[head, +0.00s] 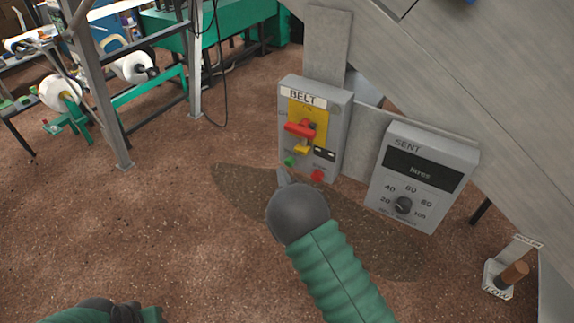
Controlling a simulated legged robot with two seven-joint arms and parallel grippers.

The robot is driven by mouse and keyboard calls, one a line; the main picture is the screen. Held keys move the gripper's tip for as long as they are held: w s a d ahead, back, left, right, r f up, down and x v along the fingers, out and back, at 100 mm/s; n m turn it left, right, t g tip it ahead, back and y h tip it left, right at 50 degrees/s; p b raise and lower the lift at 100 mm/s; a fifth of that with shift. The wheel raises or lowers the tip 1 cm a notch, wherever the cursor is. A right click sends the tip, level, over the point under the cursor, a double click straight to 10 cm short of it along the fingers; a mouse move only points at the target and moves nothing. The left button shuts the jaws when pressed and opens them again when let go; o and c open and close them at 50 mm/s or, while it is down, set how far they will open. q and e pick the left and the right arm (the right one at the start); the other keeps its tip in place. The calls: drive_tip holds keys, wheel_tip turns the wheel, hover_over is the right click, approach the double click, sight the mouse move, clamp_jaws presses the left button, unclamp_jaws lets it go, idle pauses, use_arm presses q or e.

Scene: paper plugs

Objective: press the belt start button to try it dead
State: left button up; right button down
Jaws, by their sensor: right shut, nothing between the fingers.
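The grey BELT box (340,130) stands on a post in the middle of the head view. It carries a red handle (299,130) on a yellow plate, with a small yellow piece (302,150) below it. A green button (290,161) is at its lower left and a red button (317,176) at its lower right. My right gripper (283,176) is shut and empty, its tips just below the green button in the picture; I cannot tell whether they touch the box. My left gripper (124,312) shows only as a dark part at the bottom edge, its fingers not clear.
A grey SENT box (420,180) with a dial (403,205) stands right of the BELT box. A large grey sloped panel (470,75) fills the upper right. A labelled holder with a brown handle (514,273) is at lower right. Metal frame legs (97,90) stand left; brown floor is open between.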

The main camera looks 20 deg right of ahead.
drive_tip(key=shift+d, duration=0.1)
idle(0.3)
drive_tip(key=shift+w+d, duration=0.2)
drive_tip(key=shift+d, duration=0.05)
drive_tip(key=shift+w+d+r+b, duration=0.1)
drive_tip(key=shift+w+d+b, duration=0.2)
drive_tip(key=shift+d, duration=0.1)
idle(0.8)
idle(0.3)
drive_tip(key=shift+s+a, duration=0.55)
drive_tip(key=shift+a, duration=0.15)
drive_tip(key=s+a, duration=0.1)
drive_tip(key=a, duration=0.1)
drive_tip(key=s+a, duration=0.2)
idle(0.8)
